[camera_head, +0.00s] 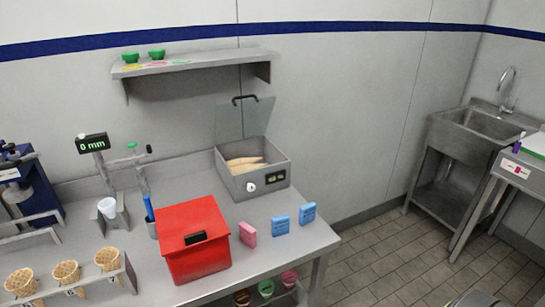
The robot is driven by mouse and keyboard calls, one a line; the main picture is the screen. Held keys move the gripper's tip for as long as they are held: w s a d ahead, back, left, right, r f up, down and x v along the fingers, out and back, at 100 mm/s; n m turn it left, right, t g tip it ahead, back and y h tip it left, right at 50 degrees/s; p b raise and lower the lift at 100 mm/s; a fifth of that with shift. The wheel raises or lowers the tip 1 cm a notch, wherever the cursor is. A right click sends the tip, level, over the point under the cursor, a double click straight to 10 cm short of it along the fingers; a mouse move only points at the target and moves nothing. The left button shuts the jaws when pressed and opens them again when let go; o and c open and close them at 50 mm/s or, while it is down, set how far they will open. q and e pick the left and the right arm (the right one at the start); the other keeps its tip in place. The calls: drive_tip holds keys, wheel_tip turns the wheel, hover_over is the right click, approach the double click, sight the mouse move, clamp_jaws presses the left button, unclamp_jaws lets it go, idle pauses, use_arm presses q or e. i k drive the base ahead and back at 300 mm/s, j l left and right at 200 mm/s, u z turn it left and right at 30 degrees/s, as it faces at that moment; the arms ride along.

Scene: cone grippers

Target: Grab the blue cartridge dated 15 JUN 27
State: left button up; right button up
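Two blue cartridges stand upright on the right part of the steel counter. One blue cartridge (280,225) is nearer the middle. The other blue cartridge (307,213) is to its right, close to the counter's right edge. Their labels are too small to read, so I cannot tell which bears 15 JUN 27. A pink cartridge (248,235) stands to their left, beside the red box. Neither of my grippers shows in this view.
A red lidded box (195,240) stands left of the cartridges. A steel container with a raised clear lid (252,180) stands behind them. A rack holds several cones (66,272) at the front left. A sink (485,125) is at the far right, across open tiled floor (375,255).

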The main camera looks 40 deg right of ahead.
sight(308, 212)
drive_tip(key=l+z, duration=0.2)
drive_tip(key=z, duration=1.1)
